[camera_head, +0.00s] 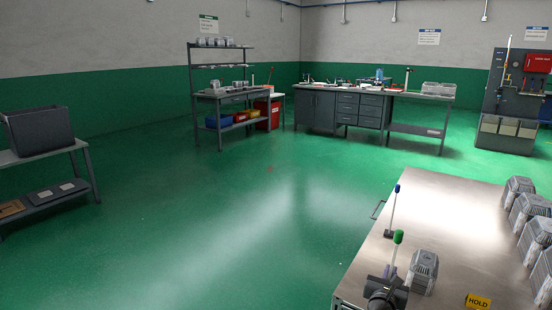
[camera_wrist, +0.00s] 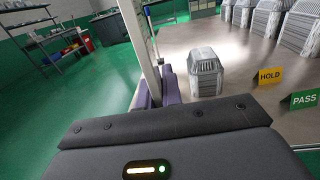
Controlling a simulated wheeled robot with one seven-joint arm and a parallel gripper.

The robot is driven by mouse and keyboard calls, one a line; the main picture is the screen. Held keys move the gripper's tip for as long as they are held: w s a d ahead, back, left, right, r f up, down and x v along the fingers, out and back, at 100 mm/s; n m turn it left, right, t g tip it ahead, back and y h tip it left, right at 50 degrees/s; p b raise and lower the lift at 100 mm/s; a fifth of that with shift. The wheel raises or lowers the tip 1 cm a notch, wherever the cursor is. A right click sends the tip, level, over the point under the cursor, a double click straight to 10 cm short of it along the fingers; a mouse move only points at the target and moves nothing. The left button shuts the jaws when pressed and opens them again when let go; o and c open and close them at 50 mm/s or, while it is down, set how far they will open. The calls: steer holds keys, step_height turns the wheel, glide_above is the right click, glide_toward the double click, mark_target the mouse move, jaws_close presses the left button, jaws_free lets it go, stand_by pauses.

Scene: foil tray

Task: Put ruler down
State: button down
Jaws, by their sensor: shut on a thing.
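The ruler (camera_head: 395,257) looks like a thin pale upright strip with a green top end. In the wrist view it is a grey strip (camera_wrist: 137,38) rising between the fingers, its top out of frame. My gripper (camera_head: 389,273) is shut on its lower part, at the near left of the steel table (camera_head: 445,215). The purple-grey fingers (camera_wrist: 153,90) show in the wrist view. The ruler's lower end is hidden by the gripper, so I cannot tell if it touches the table.
A grey ribbed casting (camera_head: 423,271) stands close right of my gripper. A blue-topped upright stick (camera_head: 393,212) on a dark base stands behind, near the table's left edge. More castings (camera_head: 530,208) line the right. A yellow HOLD sign (camera_head: 478,301) and green PASS sign (camera_wrist: 305,99) stand nearer. The table's middle is clear.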

steer(key=s+a+f+n+t+y, duration=0.1)
steer(key=s+a+f+n+y, duration=0.2)
steer(key=a+f, duration=0.65)
steer(key=s+a+f+n+t+y, duration=0.1)
steer(key=a+f+n+y, duration=0.2)
steer(key=a+f+y, duration=0.5)
steer(key=s+r+h+p, duration=0.1)
steer(key=s+r+p, duration=0.1)
steer(key=r+p, duration=1.2)
steer(key=s+r+h+p, duration=0.1)
steer(key=s+r+p, duration=0.1)
steer(key=r+p, duration=1.2)
steer(key=shift+s+a+r+p, duration=0.2)
steer(key=shift+s+r+p, duration=0.15)
steer(key=shift+p, duration=0.45)
steer(key=shift+f, duration=0.15)
steer(key=s+f, duration=0.4)
steer(key=f, duration=0.1)
steer(key=shift+s+f, duration=0.15)
